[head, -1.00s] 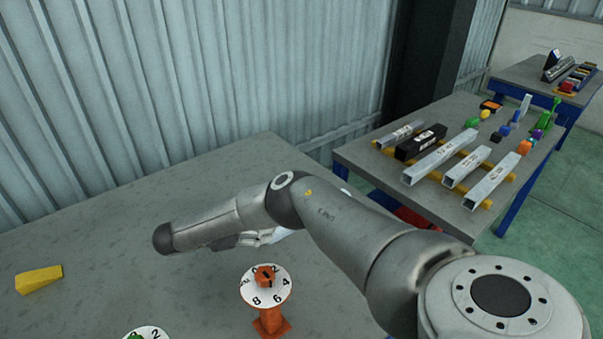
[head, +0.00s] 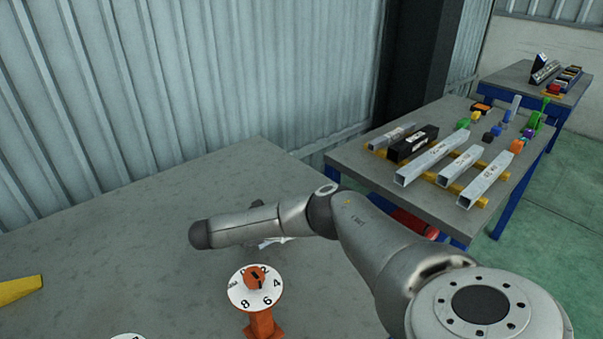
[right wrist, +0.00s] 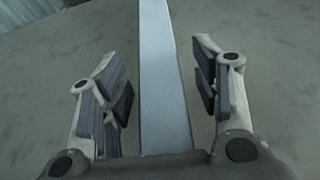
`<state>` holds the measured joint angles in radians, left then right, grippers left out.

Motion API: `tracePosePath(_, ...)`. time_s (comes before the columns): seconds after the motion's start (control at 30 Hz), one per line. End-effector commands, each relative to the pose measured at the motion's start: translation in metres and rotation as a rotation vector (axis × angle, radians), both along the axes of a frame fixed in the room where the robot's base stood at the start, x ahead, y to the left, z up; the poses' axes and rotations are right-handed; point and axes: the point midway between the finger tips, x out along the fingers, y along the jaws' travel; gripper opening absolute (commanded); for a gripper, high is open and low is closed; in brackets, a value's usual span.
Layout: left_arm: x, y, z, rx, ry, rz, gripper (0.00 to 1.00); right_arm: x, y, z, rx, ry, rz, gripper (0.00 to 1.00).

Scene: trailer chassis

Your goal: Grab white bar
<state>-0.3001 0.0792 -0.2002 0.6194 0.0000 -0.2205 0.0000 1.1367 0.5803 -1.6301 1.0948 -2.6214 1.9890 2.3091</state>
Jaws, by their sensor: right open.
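A pale grey-white bar (right wrist: 163,85) runs lengthwise through the middle of the right wrist view, above or on the grey table. My right gripper (right wrist: 165,92) is open, with one finger on each side of the bar and a visible gap on both sides. The bar's near end is hidden behind the gripper's base. In the head view my right arm's wrist hides most of the gripper. A small whitish piece shows under it, but I cannot tell whether it is bar or finger. My left gripper is not in view.
An orange stand with a white numbered dial (head: 256,289) stands on the grey table (head: 130,235) near my right arm. A yellow piece (head: 18,289) lies at the left. A second table at right holds several square metal bars (head: 436,160) on yellow supports. A corrugated wall bounds the back.

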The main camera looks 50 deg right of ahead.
Motion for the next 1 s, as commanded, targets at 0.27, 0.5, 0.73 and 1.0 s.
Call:
tracePosePath(0.27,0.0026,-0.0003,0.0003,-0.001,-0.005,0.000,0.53,0.0000,-0.0011,-0.0005,0.001,-0.001,0.002,0.52)
tracePosePath(0.5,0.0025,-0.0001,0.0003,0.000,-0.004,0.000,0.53,0.0000,-0.0010,-0.0005,0.001,-0.001,0.001,0.21)
tracePosePath(0.73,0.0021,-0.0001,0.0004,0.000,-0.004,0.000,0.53,0.0003,-0.0012,0.0005,-0.001,-0.002,0.000,0.00)
tracePosePath(1.0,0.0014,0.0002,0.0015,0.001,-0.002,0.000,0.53,0.0005,-0.0013,0.0033,-0.001,-0.002,0.001,0.00)
